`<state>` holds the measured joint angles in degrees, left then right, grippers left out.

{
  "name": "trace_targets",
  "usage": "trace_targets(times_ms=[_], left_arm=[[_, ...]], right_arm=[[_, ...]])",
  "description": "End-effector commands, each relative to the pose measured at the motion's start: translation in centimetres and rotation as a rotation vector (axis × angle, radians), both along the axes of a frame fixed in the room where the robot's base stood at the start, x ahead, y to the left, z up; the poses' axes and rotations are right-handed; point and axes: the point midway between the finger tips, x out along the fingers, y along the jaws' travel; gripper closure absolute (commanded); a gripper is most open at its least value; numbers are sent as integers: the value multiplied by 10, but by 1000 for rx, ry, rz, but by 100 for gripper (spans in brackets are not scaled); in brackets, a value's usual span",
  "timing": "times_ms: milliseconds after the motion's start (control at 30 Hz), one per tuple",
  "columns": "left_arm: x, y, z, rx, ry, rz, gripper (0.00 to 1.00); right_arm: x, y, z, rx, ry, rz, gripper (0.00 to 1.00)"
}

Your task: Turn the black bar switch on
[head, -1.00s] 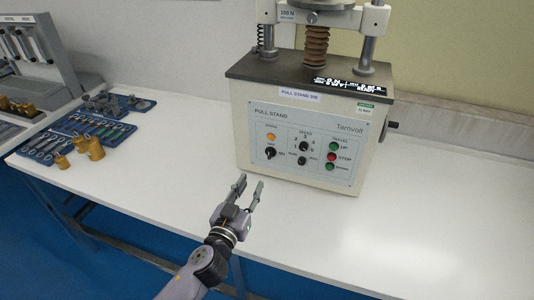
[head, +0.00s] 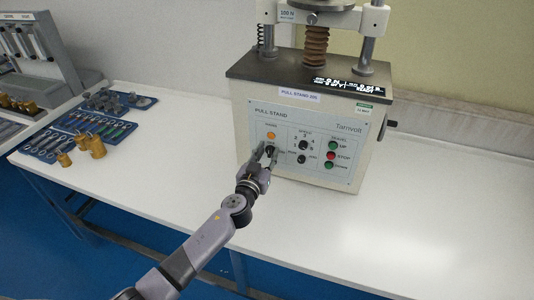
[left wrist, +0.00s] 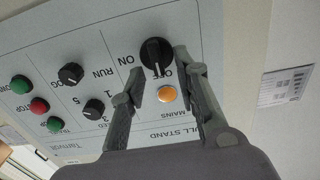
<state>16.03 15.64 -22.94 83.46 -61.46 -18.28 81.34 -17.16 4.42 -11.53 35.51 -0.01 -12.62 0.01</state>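The black bar switch (left wrist: 155,54) is on the pull stand's front panel, below the orange mains lamp (head: 271,135). In the left wrist view, which is turned over, its white-marked bar runs roughly up and down, one end towards OFF; ON is to the left. My left gripper (head: 267,150) is at the panel in front of the switch, partly hiding it in the head view. In the left wrist view the left gripper (left wrist: 160,66) is open, its fingertips apart on either side of the switch's near end. I cannot tell whether they touch it. My right gripper is not in view.
A blue tray of tools (head: 85,137) and brass weights (head: 70,143) lie on the left. The white bench (head: 180,165) in front is clear.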

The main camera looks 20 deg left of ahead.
Motion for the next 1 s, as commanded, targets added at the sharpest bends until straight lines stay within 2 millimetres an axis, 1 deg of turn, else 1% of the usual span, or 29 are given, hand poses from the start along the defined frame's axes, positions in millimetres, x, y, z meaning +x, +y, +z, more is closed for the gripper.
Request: trace_targets(times_ms=[133, 500, 567, 1000], left_arm=[[0, 0, 0, 0, 0, 0, 72], [0, 0, 0, 1, 0, 0, 97], [0, 0, 0, 1, 0, 0, 100], [-1, 0, 0, 9, 0, 0, 100]], right_arm=[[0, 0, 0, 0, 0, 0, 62], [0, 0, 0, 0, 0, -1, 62], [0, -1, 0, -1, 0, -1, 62], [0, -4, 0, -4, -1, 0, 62]])
